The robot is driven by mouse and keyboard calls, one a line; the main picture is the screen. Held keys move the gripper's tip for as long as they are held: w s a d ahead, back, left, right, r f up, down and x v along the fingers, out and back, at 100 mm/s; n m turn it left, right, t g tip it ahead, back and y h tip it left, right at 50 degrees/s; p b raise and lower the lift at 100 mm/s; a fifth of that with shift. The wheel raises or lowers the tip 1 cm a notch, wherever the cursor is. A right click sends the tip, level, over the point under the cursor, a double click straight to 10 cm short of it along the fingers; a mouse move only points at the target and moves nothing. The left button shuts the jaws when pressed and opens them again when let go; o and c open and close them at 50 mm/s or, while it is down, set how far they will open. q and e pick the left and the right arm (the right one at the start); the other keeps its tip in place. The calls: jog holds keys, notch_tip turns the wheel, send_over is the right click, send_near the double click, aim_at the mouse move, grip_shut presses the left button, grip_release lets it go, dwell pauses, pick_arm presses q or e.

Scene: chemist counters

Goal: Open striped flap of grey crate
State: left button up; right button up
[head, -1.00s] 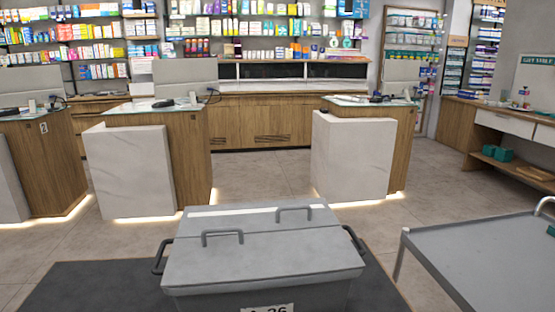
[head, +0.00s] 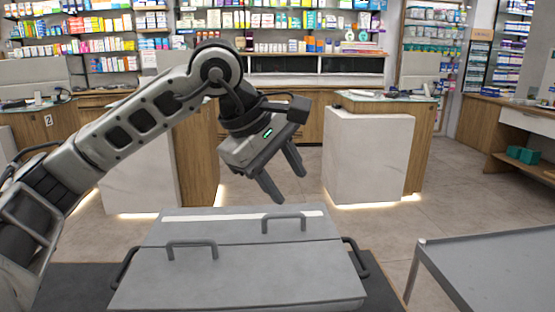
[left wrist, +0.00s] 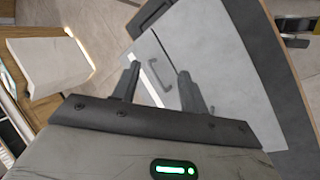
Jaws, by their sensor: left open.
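The grey crate's lid has two closed flaps. The far, striped flap (head: 215,229) carries a white stripe along its far edge and a bar handle (head: 283,222) toward the right. The near flap (head: 240,278) is plain, with its own handle (head: 190,248) toward the left. My left gripper (head: 287,185) is open and empty, above the striped flap's far edge, fingers pointing down and right. In the left wrist view, its fingers (left wrist: 158,70) frame a handle (left wrist: 156,76) on the lid, apart from it. My right gripper is out of view.
The crate stands on a dark surface (head: 70,285). A grey metal cart or table (head: 500,265) stands at the right with a gap beside the crate. White-fronted counters (head: 368,157) stand beyond, with open floor between. Stocked shelves line the back wall.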

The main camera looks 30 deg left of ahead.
pick_arm(q)
jog(key=a+r+y, duration=0.2)
jog(key=a, duration=0.1)
send_near(299, 216)
jog(key=shift+t, duration=0.3)
jog(key=x, duration=0.9)
jog(key=shift+s+f+p, duration=0.15)
jog(key=shift+f+p, duration=0.1)
jog(key=shift+p, duration=0.1)
grip_shut()
jog(key=shift+w+a+r+p, duration=0.1)
jog(key=shift+w+r+p, duration=0.1)
jog(key=shift+r, duration=0.15)
jog(key=shift+w+a+r+p, duration=0.1)
jog(key=shift+r+p, duration=0.05)
jog(key=shift+r, duration=0.4)
